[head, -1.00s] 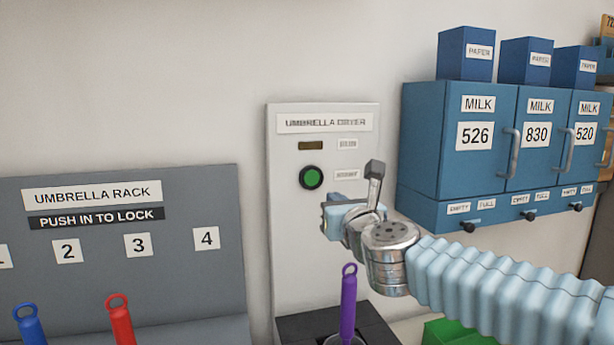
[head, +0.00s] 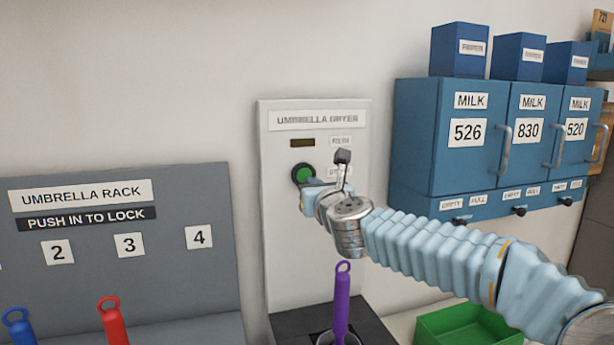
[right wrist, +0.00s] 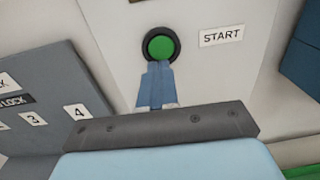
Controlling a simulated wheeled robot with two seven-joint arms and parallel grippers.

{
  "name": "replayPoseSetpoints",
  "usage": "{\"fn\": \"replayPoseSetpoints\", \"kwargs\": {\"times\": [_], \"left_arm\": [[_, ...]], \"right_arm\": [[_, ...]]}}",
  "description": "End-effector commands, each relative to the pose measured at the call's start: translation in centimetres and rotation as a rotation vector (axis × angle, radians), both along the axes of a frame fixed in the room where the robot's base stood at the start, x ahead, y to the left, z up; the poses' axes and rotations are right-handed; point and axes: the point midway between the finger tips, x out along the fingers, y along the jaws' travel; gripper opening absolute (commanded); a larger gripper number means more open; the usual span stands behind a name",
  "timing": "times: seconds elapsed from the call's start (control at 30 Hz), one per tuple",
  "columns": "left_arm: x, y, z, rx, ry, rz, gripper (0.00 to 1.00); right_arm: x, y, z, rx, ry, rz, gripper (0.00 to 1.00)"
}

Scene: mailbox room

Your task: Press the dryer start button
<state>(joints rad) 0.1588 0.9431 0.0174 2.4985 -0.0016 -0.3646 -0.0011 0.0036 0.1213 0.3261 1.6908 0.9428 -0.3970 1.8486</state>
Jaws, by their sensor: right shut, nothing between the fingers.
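The umbrella dryer (head: 286,235) is a pale upright panel with a dark display (head: 302,142) near its top. Its green start button (head: 302,173) has a black ring and also shows in the right wrist view (right wrist: 160,46), left of a START label (right wrist: 221,36). My right gripper (head: 305,184) is shut and empty, its fingertips at the lower edge of the button. In the right wrist view its blue fingers (right wrist: 160,66) overlap the button's bottom; I cannot tell whether they touch it or whether it is pushed in. My left gripper is not in view.
A purple umbrella (head: 342,295) stands in the dryer's dark base, below my right arm. The grey umbrella rack (head: 190,275) is at left with blue and red umbrella handles. Blue milk boxes (head: 420,140) hang at right; a green bin (head: 440,325) sits below.

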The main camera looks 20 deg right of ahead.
Motion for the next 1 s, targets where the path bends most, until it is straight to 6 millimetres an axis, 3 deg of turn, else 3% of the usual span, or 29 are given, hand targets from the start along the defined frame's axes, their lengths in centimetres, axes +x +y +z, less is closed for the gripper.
{"fn": "replayPoseSetpoints", "kwargs": {"times": [0.1, 0.3, 0.77, 1.0], "left_arm": [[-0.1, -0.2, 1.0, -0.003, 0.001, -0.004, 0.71], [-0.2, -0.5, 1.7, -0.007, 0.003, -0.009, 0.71], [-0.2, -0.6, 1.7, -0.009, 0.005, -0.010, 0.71], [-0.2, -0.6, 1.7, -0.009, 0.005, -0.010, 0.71]], "right_arm": [[2.3, 0.0, 0.2, 0.002, 0.002, 0.000, 0.00], [4.7, 0.0, 0.1, 0.001, 0.001, 0.000, 0.00], [5.4, 0.0, 0.0, 0.000, 0.000, 0.000, 0.00], [7.4, 0.1, 0.0, 0.000, -0.002, 0.000, 0.00]]}}
